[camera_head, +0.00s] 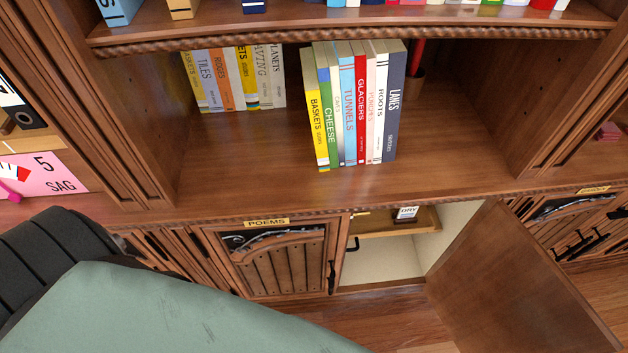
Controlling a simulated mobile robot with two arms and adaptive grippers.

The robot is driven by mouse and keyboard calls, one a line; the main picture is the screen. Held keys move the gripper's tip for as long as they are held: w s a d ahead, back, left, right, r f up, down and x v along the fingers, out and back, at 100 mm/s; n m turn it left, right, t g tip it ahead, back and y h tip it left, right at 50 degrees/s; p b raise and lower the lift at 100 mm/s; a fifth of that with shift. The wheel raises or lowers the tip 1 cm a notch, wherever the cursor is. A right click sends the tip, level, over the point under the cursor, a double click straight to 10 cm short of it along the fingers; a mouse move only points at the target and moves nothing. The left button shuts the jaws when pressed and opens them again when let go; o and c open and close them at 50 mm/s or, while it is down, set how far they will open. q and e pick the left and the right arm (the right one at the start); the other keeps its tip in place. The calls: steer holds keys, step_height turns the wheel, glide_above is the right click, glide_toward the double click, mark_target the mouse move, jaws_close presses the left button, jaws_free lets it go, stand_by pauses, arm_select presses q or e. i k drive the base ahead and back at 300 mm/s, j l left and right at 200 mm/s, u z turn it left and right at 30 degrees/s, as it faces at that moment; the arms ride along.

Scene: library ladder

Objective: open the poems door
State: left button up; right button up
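The poems door (278,262) is a wooden cabinet door with vertical planks and a dark scrolled metal panel at its top. It sits low in the bookcase under a brass plate (266,223) reading POEMS, and looks shut. A dark upright handle (332,278) is on its right edge. Neither of my grippers is in view.
Right of it, another door (510,290) stands wide open toward me, showing a pale compartment (385,262) with a shelf and a DRY label (407,212). Books (350,110) stand on the shelf above. Another cabinet front (580,225) is at the right.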

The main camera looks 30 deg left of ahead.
mark_target(304, 256)
steer(key=k+u, duration=0.15)
steer(key=u, duration=1)
